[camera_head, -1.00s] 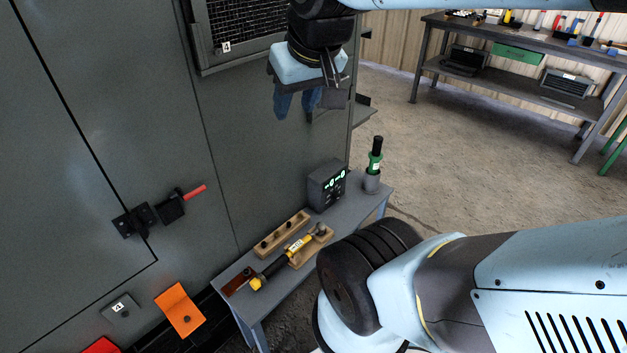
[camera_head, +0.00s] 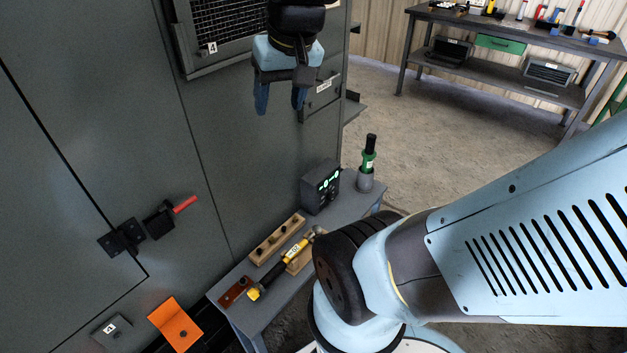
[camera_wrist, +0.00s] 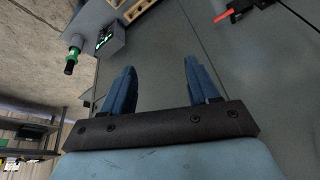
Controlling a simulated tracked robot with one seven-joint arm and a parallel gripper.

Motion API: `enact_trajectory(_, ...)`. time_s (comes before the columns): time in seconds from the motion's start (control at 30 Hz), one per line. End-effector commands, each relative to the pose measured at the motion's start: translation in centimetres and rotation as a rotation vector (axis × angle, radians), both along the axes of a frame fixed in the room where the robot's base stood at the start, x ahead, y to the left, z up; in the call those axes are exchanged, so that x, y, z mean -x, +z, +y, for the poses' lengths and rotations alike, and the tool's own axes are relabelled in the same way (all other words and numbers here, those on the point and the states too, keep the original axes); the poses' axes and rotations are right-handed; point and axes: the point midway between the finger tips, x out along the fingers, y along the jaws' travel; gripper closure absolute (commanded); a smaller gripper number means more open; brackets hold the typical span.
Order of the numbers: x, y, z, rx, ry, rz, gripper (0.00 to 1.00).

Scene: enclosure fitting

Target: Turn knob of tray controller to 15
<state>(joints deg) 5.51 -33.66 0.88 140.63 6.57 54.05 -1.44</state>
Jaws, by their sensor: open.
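The tray controller is probably the dark grey box (camera_head: 321,187) with green lit displays, standing on the small grey side table (camera_head: 352,203) by the cabinet. It also shows at the upper left of the wrist view (camera_wrist: 104,38). Its knobs are too small to read. My gripper (camera_head: 279,108) is open and empty, fingers pointing down, in front of the cabinet and well above the box. In the wrist view my blue fingers (camera_wrist: 160,80) are spread with nothing between them.
A green-banded tool in a grey cup (camera_head: 366,178) stands right of the box. Wooden holders (camera_head: 277,239) and a yellow-black tool (camera_head: 280,268) lie left of it. A red-handled latch (camera_head: 160,219) sticks out of the cabinet. A workbench (camera_head: 500,60) stands at the back right.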

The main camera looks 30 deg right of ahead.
Motion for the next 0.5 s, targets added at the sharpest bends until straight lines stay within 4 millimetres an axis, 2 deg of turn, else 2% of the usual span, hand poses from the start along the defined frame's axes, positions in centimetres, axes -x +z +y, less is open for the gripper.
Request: enact_trajectory(0.5,-7.6,-6.4,-3.4,-0.311,-0.228,0.319,0.40)
